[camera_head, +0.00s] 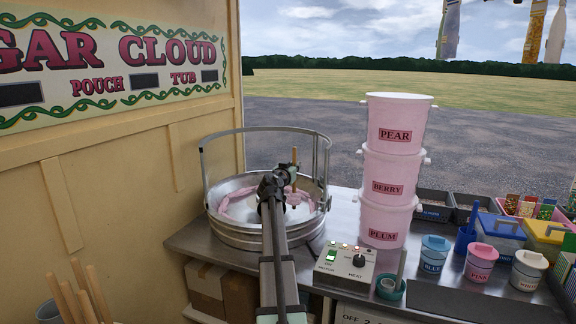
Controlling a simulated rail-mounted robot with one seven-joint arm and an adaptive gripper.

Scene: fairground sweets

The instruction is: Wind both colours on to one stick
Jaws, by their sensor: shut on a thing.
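A wide metal floss bowl (228,232) stands on the counter with a raised hoop guard around it. Pink floss (240,207) lies in a band around its inside, and some pink shows close to my gripper. My gripper (293,184) is over the bowl, shut on a wooden stick (294,157) whose top end points up. My arm hides part of the bowl, and I cannot tell how much floss is on the stick.
A control box (345,266) with a green switch and heat knob stands in front of the bowl. Stacked pink tubs (390,180) rise to its right. Spare sticks (85,297) stand at lower left. The yellow wall (150,150) bounds the left. Bins (545,230) fill the right.

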